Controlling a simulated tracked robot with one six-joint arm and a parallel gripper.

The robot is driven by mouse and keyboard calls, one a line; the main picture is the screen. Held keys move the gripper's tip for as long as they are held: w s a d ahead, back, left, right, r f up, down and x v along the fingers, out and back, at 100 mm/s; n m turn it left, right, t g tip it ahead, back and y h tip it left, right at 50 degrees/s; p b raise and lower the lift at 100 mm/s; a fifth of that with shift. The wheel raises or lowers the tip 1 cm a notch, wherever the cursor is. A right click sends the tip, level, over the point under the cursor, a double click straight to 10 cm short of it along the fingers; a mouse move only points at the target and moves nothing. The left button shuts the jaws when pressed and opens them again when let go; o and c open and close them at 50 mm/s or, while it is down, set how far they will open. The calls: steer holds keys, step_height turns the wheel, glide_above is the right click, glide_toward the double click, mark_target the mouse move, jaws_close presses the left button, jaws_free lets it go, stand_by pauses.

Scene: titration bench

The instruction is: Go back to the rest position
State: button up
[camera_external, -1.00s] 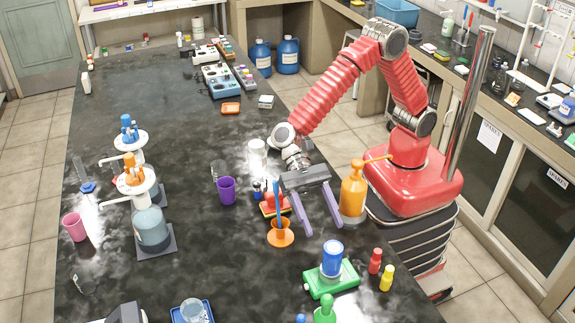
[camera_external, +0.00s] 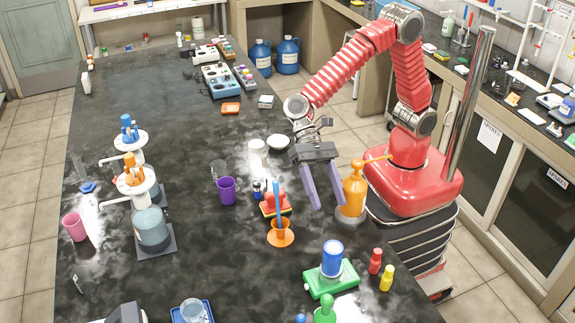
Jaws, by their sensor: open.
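My gripper (camera_external: 328,205) shows at the end of my red arm, with its two purple fingers spread apart and pointing down. Nothing is between the fingers. It hangs above the right side of the dark bench (camera_external: 150,95), between an orange stand with a blue upright piece (camera_external: 281,233) on its left and an orange bottle with a spout (camera_external: 354,190) close on its right. I cannot tell whether the fingers are clear of the bench or how near they are to the bottle.
A red and orange block (camera_external: 275,203) and a purple cup (camera_external: 226,190) stand left of my gripper. A green base with a blue-capped vessel (camera_external: 331,272) and red and yellow small bottles (camera_external: 376,261) stand in front. A white bowl (camera_external: 278,142) sits behind. The far-left bench is largely clear.

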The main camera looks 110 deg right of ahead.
steer(key=s+d+r+n+t+h, duration=0.1)
steer(key=s+d+n+h, duration=0.4)
steer(key=s+d, duration=0.6)
steer(key=s+d+r+n+t+h, duration=0.2)
steer(key=s+d+n, duration=0.7)
steer(key=d, duration=0.9)
steer(key=s+t+h, duration=0.1)
steer(key=t+h, duration=0.1)
steer(key=h, duration=0.2)
steer(key=shift+s+n, duration=0.4)
